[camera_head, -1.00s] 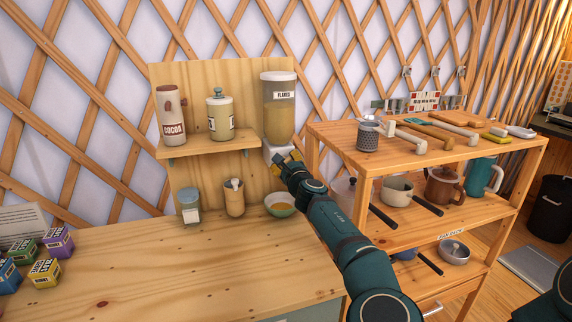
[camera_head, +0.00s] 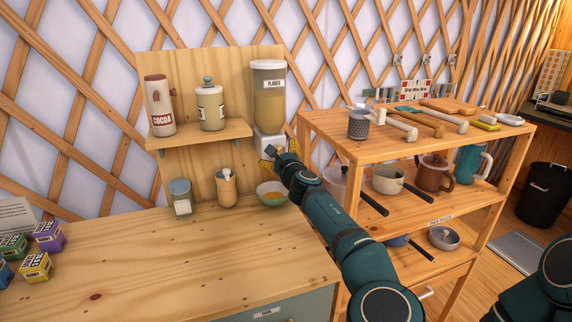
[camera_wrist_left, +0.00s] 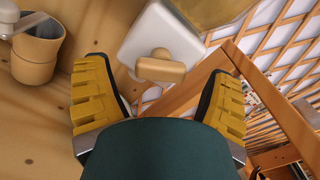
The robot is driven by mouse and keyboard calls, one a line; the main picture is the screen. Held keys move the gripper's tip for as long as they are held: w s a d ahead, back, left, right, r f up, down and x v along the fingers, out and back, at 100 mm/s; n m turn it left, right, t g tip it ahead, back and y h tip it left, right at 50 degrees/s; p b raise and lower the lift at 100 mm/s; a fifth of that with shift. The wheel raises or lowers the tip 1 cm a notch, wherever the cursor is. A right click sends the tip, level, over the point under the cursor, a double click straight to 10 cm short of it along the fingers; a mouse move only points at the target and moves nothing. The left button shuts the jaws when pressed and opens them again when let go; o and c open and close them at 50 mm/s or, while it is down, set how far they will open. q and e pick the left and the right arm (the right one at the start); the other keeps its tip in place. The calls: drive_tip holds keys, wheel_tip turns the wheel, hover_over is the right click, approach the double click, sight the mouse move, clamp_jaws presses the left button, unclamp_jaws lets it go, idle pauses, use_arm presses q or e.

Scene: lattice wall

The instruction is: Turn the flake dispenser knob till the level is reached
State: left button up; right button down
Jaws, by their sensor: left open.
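A bowl (camera_head: 271,193) holding some yellowish flakes stands below the dispenser. My right gripper is out of view.
A cocoa tin (camera_head: 160,105) and a lidded jar (camera_head: 210,104) stand on the shelf. A wooden rack (camera_head: 350,143) with mugs and pans is close on the right.

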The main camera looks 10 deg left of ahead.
use_arm(q)
drive_tip(key=v, duration=1)
drive_tip(key=shift+s+d, duration=0.2)
drive_tip(key=shift+s, duration=0.05)
drive_tip(key=s+a+f+g, duration=0.1)
drive_tip(key=a+f+g, duration=0.1)
drive_tip(key=f, duration=0.3)
drive_tip(key=s+a+f+g+y, duration=0.1)
drive_tip(key=s+a+f+g, duration=0.1)
drive_tip(key=a+f+g, duration=0.1)
drive_tip(key=s+a+f+n+g, duration=0.1)
drive_tip(key=a+f, duration=0.3)
drive_tip(key=f, duration=0.4)
drive_tip(key=shift+s+a+f+g+y, duration=0.1)
drive_tip(key=shift+s+a+g+y, duration=0.15)
drive_tip(key=shift+s+g+y, duration=0.4)
drive_tip(key=w+d+r+m+t+h, duration=0.1)
drive_tip(key=w+d+r+t, duration=0.1)
drive_tip(key=d+r+t, duration=0.45)
drive_tip(key=w+d+r+t+h, duration=0.15)
drive_tip(key=d+r, duration=0.25)
drive_tip(key=r, duration=0.6)
drive_tip(key=shift+g, duration=0.35)
drive_tip(key=x, duration=1.4)
drive_tip(key=shift+a, duration=0.1)
drive_tip(key=shift+c, duration=0.3)
